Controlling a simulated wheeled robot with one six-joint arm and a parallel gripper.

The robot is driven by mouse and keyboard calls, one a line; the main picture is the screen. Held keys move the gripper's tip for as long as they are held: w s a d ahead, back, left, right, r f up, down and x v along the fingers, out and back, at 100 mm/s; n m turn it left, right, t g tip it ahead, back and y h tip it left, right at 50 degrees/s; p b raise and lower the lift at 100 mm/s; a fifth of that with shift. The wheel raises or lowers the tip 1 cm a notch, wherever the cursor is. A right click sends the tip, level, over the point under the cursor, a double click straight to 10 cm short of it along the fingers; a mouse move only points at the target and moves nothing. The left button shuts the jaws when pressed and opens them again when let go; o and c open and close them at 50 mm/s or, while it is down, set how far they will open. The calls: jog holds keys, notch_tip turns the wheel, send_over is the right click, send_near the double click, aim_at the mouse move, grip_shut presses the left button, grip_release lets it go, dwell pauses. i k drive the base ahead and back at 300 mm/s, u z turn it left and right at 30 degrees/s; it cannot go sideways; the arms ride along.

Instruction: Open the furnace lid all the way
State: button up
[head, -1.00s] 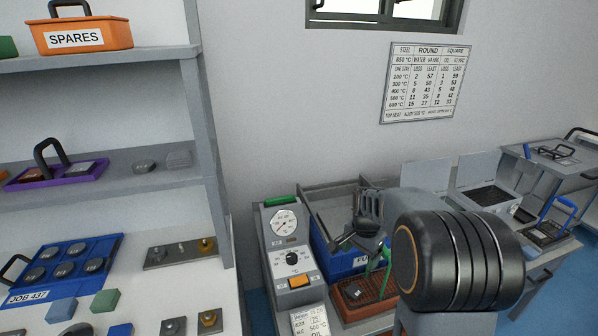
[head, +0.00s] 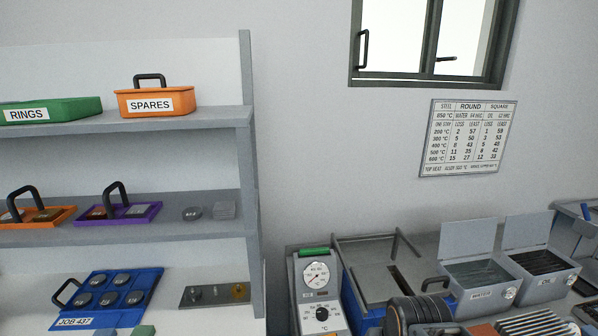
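The furnace (head: 308,296) seems to be the grey unit at the bottom centre, with a round temperature gauge (head: 317,274), a black knob and a green bar (head: 314,252) on top. Beside it is a grey flat panel (head: 372,281) within raised rails, with a dark slot in it. I cannot tell whether this panel is the furnace lid, nor how far the lid is open. My gripper is out of view; only a dark ribbed part of my arm shows at the bottom edge.
Two grey tanks, the left (head: 483,281) and the right (head: 541,272), stand with lids raised. Shelves at left hold a green RINGS box (head: 62,108), an orange SPARES box (head: 172,102) and a blue tray (head: 143,283). A chart (head: 467,138) hangs on the wall below a window.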

aim_at(376, 285)
jog(key=u, duration=0.05)
jog(key=k, duration=1.05)
jog(key=z, duration=0.85)
jog(key=i, duration=1.7)
jog(key=u, duration=0.75)
